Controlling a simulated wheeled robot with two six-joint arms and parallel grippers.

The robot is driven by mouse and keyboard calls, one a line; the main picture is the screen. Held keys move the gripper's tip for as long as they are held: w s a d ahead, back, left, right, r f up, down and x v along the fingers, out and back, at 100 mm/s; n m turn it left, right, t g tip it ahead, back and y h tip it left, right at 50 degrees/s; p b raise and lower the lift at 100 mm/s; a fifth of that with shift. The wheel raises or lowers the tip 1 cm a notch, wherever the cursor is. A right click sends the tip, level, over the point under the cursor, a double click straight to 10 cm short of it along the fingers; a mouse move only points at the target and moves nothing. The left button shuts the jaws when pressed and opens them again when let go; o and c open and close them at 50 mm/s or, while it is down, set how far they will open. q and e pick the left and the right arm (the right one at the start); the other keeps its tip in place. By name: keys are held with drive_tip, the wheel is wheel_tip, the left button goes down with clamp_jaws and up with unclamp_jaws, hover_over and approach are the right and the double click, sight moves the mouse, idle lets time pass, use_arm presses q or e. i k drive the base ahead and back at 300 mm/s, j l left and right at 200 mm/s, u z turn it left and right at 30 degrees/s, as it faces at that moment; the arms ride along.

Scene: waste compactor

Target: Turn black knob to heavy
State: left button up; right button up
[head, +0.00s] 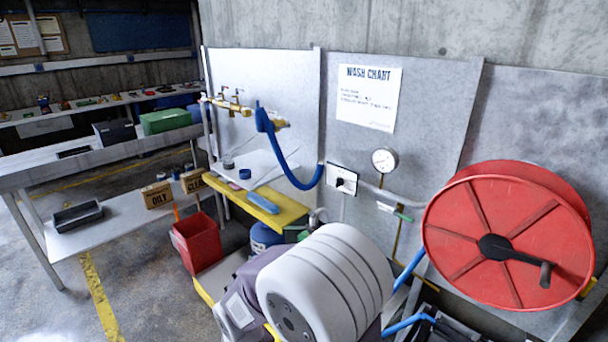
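The black knob (340,182) sits on a small white plate (349,172) fixed to the grey wall panel, right of the blue hose. The knob is small in this view. I cannot read the plate's markings or tell which setting the knob points to. Neither of my grippers is in view.
A large red hose reel (463,262) stands at right. A white ribbed drum (345,262) fills the front middle, below the knob. A blue hose (284,162) hangs left. Open floor (140,285) lies front left.

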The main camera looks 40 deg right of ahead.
sight(339, 181)
drive_tip(key=i+z, duration=0.7)
drive_tip(key=i+j+z, duration=0.35)
drive_tip(key=i+l+z, duration=0.15)
drive_tip(key=i+z, duration=0.55)
drive_tip(key=i, duration=0.15)
